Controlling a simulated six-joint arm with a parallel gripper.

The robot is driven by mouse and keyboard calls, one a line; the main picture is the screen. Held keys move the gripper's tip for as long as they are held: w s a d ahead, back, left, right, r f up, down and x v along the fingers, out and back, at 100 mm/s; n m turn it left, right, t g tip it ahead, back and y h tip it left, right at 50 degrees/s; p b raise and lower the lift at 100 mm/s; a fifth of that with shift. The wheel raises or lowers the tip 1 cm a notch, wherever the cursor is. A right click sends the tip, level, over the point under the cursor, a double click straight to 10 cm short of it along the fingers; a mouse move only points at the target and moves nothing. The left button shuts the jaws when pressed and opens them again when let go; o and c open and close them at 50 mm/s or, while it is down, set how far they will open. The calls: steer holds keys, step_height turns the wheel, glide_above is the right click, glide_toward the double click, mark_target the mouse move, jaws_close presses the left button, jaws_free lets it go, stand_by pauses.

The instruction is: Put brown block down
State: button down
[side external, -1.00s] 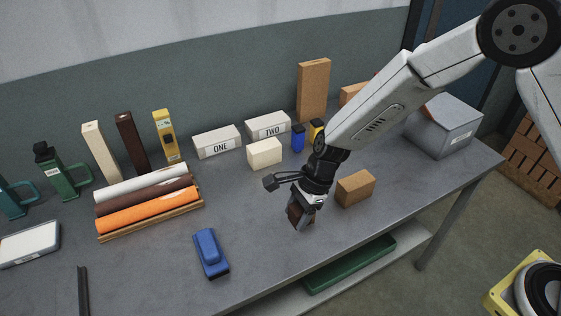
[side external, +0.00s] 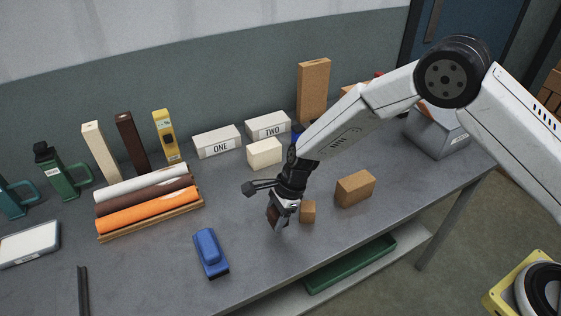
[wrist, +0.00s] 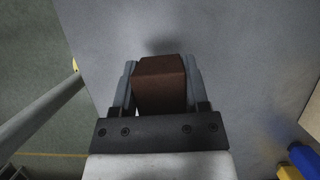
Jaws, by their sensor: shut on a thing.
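The dark brown block (wrist: 161,88) is between the two fingers of my gripper (wrist: 160,72) in the wrist view. In the side view my gripper (side external: 279,218) points down at the front part of the table, with the brown block (side external: 272,213) partly hidden by the fingers. My gripper is shut on the block. A soft shadow lies on the grey surface beyond the block in the wrist view. Whether the block touches the tabletop I cannot tell.
A small tan block (side external: 308,211) stands just right of my gripper, and a larger tan block (side external: 355,188) further right. A cream block (side external: 264,152) is behind. A blue tool (side external: 210,252) lies to the left. The grey table (side external: 160,270) has bare surface around them.

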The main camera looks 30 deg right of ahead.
mark_target(274, 224)
steer(key=shift+w+a+f, duration=0.1)
steer(key=shift+w+f, duration=0.2)
steer(key=shift+f, duration=1.5)
steer(key=shift+f, duration=0.15)
steer(key=shift+c, duration=0.5)
jaws_free()
steer(key=v, duration=1.2)
steer(key=shift+s, duration=0.1)
